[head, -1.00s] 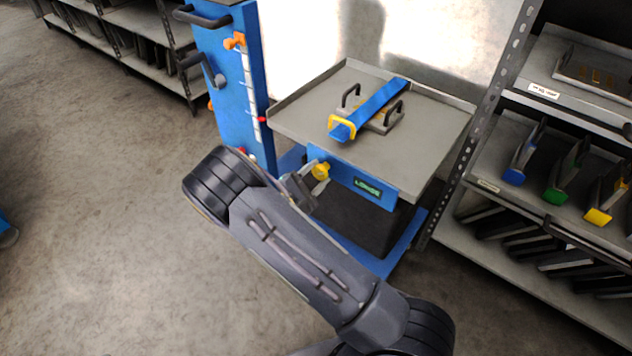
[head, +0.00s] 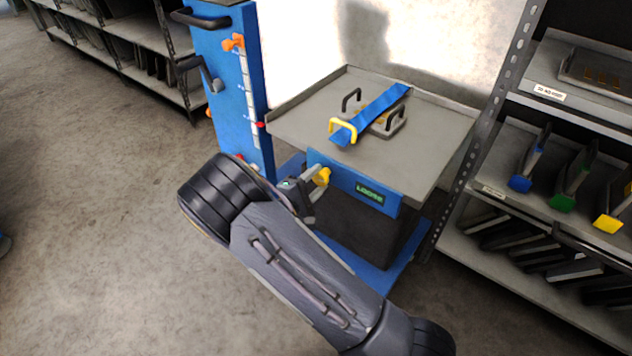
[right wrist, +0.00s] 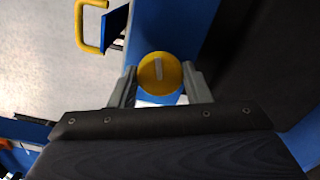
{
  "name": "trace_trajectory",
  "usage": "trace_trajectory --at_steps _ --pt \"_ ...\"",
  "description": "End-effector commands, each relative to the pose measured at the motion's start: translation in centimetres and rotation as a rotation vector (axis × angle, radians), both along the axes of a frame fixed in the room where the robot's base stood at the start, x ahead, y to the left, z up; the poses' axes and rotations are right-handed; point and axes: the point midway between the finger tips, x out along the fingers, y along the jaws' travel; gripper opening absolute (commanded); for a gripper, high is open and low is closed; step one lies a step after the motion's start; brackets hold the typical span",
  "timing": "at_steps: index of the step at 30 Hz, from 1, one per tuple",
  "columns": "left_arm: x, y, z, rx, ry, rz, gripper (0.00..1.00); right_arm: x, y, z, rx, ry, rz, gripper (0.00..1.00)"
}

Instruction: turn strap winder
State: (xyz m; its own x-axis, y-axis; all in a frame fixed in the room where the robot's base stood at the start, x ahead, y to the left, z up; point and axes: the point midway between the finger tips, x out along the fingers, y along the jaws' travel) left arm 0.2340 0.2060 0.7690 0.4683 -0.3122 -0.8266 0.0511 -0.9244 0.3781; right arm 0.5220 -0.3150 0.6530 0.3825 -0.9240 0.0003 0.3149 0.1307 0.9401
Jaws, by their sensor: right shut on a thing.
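The strap winder is a yellow knob (head: 322,176) on the blue front panel (head: 340,186) of the grey table. In the right wrist view the round yellow knob (right wrist: 160,73) has a pale mark on its face and sits between my fingers. My right gripper (head: 316,178) is shut on the knob, with one finger on each side of it (right wrist: 168,84). A blue strap (head: 378,108) lies over a grey plate with dark handles (head: 394,120) on the table top. A yellow buckle (head: 343,127) stands at the strap's near end. My left gripper is not in view.
The table top (head: 425,145) is bare around the plate. A blue column (head: 232,110) with levers stands to the left. A shelf rack (head: 545,200) with blue, green and yellow-ended pieces stands at the right. The floor (head: 90,230) at left is clear.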

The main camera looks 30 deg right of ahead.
Motion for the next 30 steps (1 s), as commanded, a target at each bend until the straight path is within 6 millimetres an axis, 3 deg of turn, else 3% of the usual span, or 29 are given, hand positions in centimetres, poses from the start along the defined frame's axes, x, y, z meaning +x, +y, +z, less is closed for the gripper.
trace_trajectory --at_steps 5,6,11,20,30 --pt "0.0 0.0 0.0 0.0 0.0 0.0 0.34 0.0 0.0 -0.1 0.001 0.002 -0.001 0.21" --pt "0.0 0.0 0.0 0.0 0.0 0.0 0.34 0.0 0.0 -0.1 0.001 0.002 -0.001 0.45" --pt "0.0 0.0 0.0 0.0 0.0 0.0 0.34 0.0 0.0 -0.1 0.001 0.003 -0.001 0.65" --pt "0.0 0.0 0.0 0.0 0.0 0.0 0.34 -0.1 0.2 0.0 0.001 0.001 0.001 0.65" --pt "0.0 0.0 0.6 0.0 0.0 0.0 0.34 -2.0 5.0 0.1 0.0 0.002 0.004 0.65"
